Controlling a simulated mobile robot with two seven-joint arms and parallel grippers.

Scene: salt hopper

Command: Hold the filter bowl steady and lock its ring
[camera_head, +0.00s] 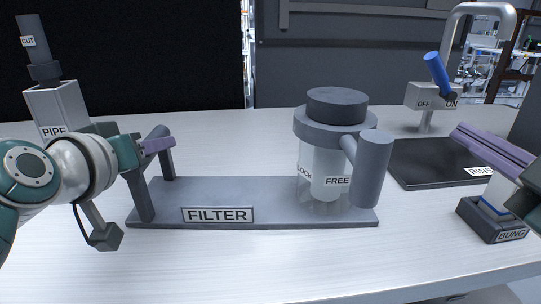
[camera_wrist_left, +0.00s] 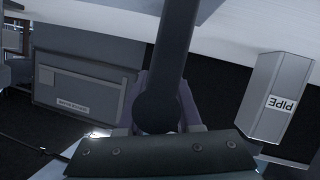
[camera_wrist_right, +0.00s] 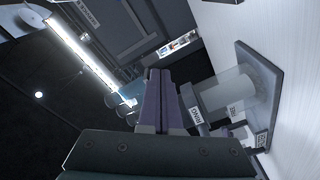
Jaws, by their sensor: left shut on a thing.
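The filter unit sits on a grey base plate (camera_head: 240,190) labelled FILTER. Its clear bowl (camera_head: 318,190) stands upright at the right end, under a dark grey ring (camera_head: 312,127) with a round cap. A thick grey handle (camera_head: 373,168) hangs from the ring, just right of the FREE label; LOCK is further left. My left gripper (camera_head: 157,144) is shut on the dark bar handle (camera_head: 143,190) at the plate's left end; the bar (camera_wrist_left: 172,65) runs between its fingers in the left wrist view. My right gripper (camera_head: 490,145) is shut and empty, right of the bowl.
A pipe block (camera_head: 62,105) stands at the far left. A tap (camera_head: 425,95) with a blue lever stands behind a black mat (camera_head: 420,165) at the right. A block labelled BUNG (camera_head: 492,222) is near my right gripper. The white worktop's front is clear.

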